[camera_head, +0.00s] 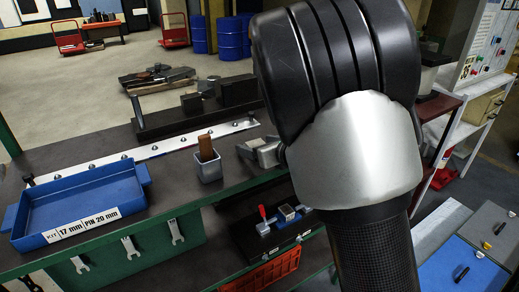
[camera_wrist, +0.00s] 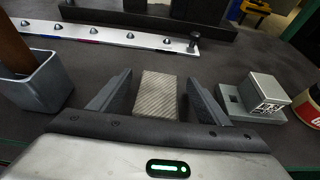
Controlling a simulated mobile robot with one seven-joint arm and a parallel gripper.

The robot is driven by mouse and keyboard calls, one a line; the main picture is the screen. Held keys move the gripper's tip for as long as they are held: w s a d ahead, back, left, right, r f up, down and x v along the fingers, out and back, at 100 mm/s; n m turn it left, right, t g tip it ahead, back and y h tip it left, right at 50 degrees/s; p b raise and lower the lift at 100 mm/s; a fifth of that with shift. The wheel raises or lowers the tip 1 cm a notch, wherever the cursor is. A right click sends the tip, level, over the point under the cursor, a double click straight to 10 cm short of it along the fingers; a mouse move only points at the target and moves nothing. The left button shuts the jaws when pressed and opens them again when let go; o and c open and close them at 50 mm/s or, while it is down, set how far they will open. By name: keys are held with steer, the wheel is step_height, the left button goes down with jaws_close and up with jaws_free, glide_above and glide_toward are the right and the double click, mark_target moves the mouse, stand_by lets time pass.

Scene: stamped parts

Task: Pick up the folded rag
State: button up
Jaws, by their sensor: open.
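The folded rag (camera_wrist: 158,98) is a small beige, ribbed block lying on the dark bench top in the wrist view. My gripper (camera_wrist: 158,84) is open, with one dark finger on the left of the rag and one on the right. Narrow gaps show between the rag and both fingers, so it is not gripped. In the head view my arm covers much of the bench's right part, and I cannot make out the rag there.
A grey square cup (camera_wrist: 38,84) holding a brown wooden piece stands left of the fingers. A metal block on a plate (camera_wrist: 262,98) sits to the right. A studded metal strip (camera_wrist: 110,35) runs behind. A blue tray (camera_head: 82,200) is at the bench's left.

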mark_target(258, 144)
steer(key=c, duration=1)
steer(key=shift+c, duration=0.2)
step_height(258, 144, up, 10)
steer(key=shift+r, duration=0.1)
